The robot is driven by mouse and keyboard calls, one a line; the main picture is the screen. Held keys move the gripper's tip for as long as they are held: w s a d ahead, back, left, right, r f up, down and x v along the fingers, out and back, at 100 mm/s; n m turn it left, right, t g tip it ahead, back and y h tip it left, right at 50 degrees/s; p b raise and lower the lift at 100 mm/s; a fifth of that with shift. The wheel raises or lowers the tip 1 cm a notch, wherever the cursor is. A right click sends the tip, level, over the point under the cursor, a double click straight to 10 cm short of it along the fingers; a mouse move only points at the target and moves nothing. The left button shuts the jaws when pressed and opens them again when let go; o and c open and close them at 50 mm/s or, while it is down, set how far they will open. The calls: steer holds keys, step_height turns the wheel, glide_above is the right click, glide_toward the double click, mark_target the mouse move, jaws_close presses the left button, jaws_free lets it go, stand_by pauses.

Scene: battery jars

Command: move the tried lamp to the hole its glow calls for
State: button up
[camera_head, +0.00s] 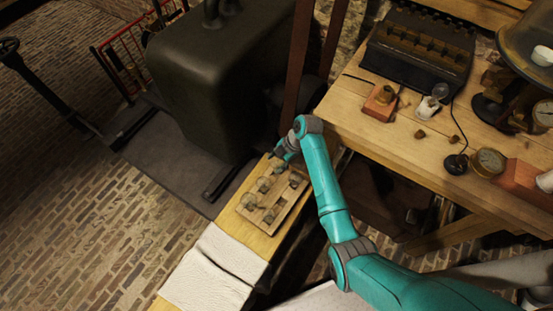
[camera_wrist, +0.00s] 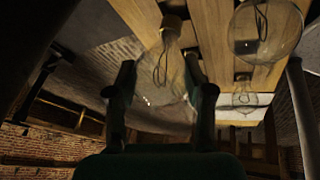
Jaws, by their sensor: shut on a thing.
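My gripper (camera_wrist: 160,72) is shut on a clear glass lamp (camera_wrist: 158,85) in the wrist view. The lamp has a brass base and a dark thin filament; I see no glow in it. Its base is close to the wooden rack (camera_wrist: 205,30), and I cannot tell whether it sits in a hole. In the head view my gripper (camera_head: 283,150) is at the far end of the rack (camera_head: 285,206), which holds several lamps. The held lamp is not clear there. Two other lamps, one large (camera_wrist: 268,30) and one smaller (camera_wrist: 243,97), stand right of it in the wrist view.
The rack lies on a narrow wooden bench (camera_head: 232,222) with a white cloth (camera_head: 213,272) at its near end. A dark bulky cabinet (camera_head: 205,80) stands left. The workbench (camera_head: 390,140) at right carries a battery box (camera_head: 420,50), a small socket block (camera_head: 380,103) and a dial (camera_head: 490,161).

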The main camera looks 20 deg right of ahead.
steer(key=shift+f, duration=1.65)
stand_by(1.4)
steer(key=o, duration=1.4)
steer(key=shift+c, duration=0.2)
steer(key=v, duration=0.7)
steer(key=shift+d+r, duration=0.15)
steer(key=shift+r, duration=0.1)
steer(key=shift+s, duration=0.2)
